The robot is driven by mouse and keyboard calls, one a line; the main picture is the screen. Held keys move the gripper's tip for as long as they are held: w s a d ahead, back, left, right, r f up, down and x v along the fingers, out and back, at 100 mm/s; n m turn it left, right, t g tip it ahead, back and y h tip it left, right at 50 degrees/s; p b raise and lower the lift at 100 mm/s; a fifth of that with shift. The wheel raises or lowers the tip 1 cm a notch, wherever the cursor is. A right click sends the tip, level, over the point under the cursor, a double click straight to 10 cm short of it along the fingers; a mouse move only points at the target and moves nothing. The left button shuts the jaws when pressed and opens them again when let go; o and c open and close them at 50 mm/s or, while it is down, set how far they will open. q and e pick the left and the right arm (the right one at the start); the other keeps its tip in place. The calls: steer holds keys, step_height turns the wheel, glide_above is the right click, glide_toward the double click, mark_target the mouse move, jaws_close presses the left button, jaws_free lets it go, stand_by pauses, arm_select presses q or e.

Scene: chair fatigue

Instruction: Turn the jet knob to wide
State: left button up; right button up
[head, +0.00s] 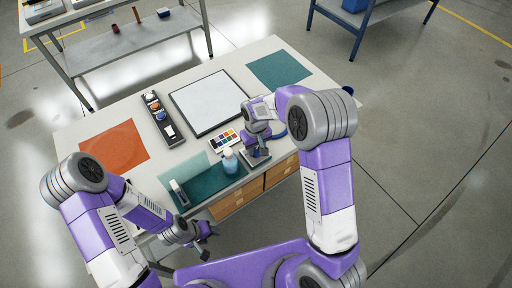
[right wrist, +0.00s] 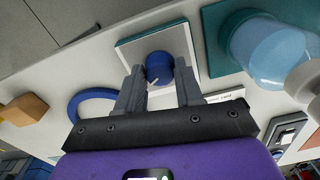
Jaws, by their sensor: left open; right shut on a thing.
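The jet knob (right wrist: 159,66) is a round blue knob with a white pointer line, set on a pale square plate (right wrist: 183,38) with a dark teal edge. In the right wrist view the pointer slants toward the lower left. My right gripper (right wrist: 160,88) has a finger on either side of the knob and is shut on it. In the head view my right gripper (head: 257,150) is over the plate (head: 259,160) at the table's front edge and hides the knob. My left gripper (head: 203,236) is open and empty, in front of the table.
A bottle with light blue liquid (head: 230,163) stands on a teal mat (head: 206,188) left of the plate. A colour palette (head: 225,139) lies behind it. Wooden drawers (head: 240,196) are under the front edge.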

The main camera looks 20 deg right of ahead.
mark_target(256, 150)
steer(key=o, duration=1)
steer(key=shift+r, duration=0.1)
step_height(256, 150, up, 7)
steer(key=shift+r+p, duration=0.2)
steer(key=shift+p, duration=0.35)
